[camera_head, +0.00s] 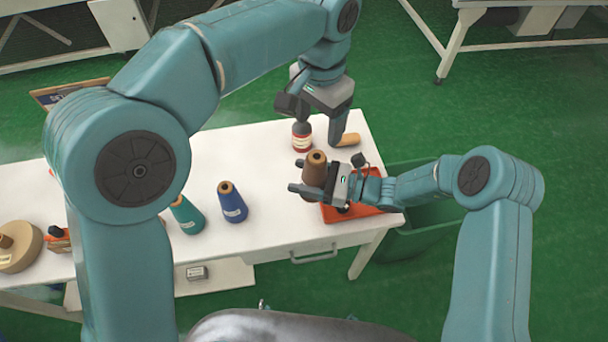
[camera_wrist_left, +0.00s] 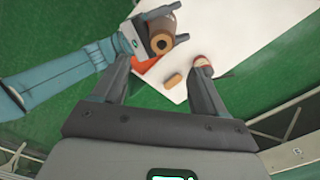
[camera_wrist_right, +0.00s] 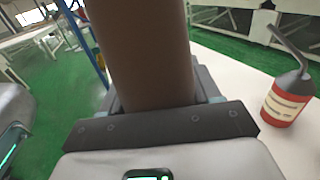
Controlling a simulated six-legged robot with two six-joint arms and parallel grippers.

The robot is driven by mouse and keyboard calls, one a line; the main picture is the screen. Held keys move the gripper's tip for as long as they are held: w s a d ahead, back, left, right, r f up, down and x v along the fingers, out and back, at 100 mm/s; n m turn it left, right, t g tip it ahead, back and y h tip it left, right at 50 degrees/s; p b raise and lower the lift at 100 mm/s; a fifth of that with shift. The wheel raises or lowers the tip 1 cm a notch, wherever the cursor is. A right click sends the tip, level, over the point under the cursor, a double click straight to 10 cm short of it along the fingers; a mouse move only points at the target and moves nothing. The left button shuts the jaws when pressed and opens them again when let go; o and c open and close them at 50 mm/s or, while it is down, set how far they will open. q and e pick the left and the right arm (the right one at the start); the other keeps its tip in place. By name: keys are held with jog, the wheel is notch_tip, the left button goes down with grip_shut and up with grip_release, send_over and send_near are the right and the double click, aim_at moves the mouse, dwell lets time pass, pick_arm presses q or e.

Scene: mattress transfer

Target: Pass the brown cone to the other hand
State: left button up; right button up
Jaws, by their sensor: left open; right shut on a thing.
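The brown cone (camera_head: 315,170) is upright in my right gripper (camera_head: 308,190), which is shut on it above the right part of the white table. The cone fills the middle of the right wrist view (camera_wrist_right: 140,50), and its top end shows in the left wrist view (camera_wrist_left: 160,43). My left gripper (camera_head: 322,134) is open and empty, higher in the head view, beyond the cone. In the left wrist view its two fingers (camera_wrist_left: 160,78) are spread wide, with the cone ahead of them and apart from them.
An orange tray (camera_head: 350,213) lies under my right gripper. A blue cone (camera_head: 232,205) and a teal cone (camera_head: 187,216) stand left on the table (camera_head: 270,230). A green bin (camera_head: 425,225) is at right.

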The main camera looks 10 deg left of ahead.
pick_arm(q)
jog(key=s+d+f+n+g+h, duration=0.1)
jog(key=s+d+f+g+h, duration=0.1)
jog(key=s+f+h, duration=0.45)
jog(key=s+a+f+n+y, duration=0.1)
jog(key=a+f+n, duration=0.1)
jog(key=f, duration=0.5)
jog(key=s+a+f+n+t, duration=0.1)
jog(key=s+a+f, duration=0.15)
jog(key=f, duration=0.45)
jog(key=s+a+f+n+y, duration=0.1)
jog(key=a+f+n, duration=0.15)
jog(key=f, duration=0.55)
jog(key=s+a+f+n+t, duration=0.1)
jog(key=s+a+f+n, duration=0.2)
jog(key=s+f, duration=0.5)
jog(key=shift+s+a+f, duration=0.35)
jog(key=shift+s+a, duration=0.2)
jog(key=shift+a, duration=0.25)
jog(key=shift+y, duration=0.25)
